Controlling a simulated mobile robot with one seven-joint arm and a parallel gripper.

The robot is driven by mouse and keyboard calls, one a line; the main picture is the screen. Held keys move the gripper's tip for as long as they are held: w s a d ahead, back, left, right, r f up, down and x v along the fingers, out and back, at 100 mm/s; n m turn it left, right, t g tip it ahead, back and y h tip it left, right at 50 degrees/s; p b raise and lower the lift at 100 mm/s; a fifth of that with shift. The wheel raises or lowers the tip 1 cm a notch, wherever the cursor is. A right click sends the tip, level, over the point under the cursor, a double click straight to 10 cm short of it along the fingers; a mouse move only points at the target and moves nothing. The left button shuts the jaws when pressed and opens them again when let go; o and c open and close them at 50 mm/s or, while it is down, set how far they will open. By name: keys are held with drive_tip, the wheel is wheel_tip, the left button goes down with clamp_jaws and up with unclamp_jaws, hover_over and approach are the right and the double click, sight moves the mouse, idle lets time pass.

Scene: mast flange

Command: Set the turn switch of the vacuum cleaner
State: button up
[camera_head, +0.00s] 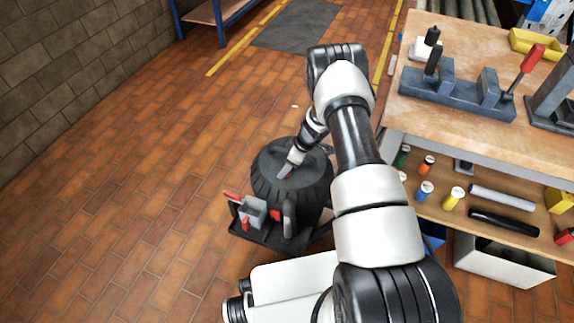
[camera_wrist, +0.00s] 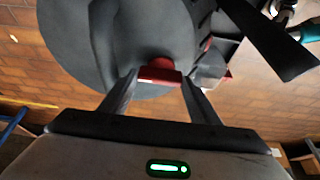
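The vacuum cleaner (camera_head: 268,182) is a dark, round-topped drum standing on the floor in the head view. Its dark lid (camera_wrist: 75,35) fills the upper part of the wrist view. The turn switch (camera_wrist: 160,75) is a red knob on the lid, with a wide bar facing me. My gripper (camera_head: 287,171) reaches down to the top of the drum. In the wrist view my gripper (camera_wrist: 160,80) has its fingers apart, one at each end of the red bar. I cannot tell whether they touch it. In the head view the gripper mostly hides the switch.
A grey block with red handles (camera_head: 254,212) sits on a dark plate at the drum's front. A workbench (camera_head: 470,120) with tools stands to the right, with several bottles and tubes on its lower shelf. The brick floor (camera_head: 130,190) at left is clear.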

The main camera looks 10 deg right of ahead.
drive_tip(key=c, duration=0.3)
drive_tip(key=m+t+p, duration=0.1)
drive_tip(key=m, duration=0.2)
drive_tip(key=shift+s+a+r+h+p, duration=0.1)
drive_tip(key=shift+s+h+p, duration=0.05)
drive_tip(key=shift+h+p, duration=0.25)
drive_tip(key=shift+m, duration=1)
drive_tip(key=m+b, duration=0.1)
drive_tip(key=m+h+b, duration=0.1)
drive_tip(key=shift+a+f+m+t, duration=0.1)
drive_tip(key=shift+f+m+t, duration=0.2)
drive_tip(key=shift+f+t, duration=0.1)
drive_tip(key=m, duration=0.1)
drive_tip(key=m+h+b, duration=0.1)
drive_tip(key=m, duration=0.1)
drive_tip(key=m+h+b, duration=0.1)
drive_tip(key=shift+s+a+r+m, duration=0.1)
drive_tip(key=shift+a+r+m, duration=0.1)
drive_tip(key=shift+r+m, duration=0.1)
drive_tip(key=m+h, duration=0.1)
drive_tip(key=m, duration=0.1)
drive_tip(key=m+h, duration=0.1)
drive_tip(key=m, duration=0.2)
drive_tip(key=shift+a+m+g, duration=0.1)
drive_tip(key=shift+m+g, duration=0.2)
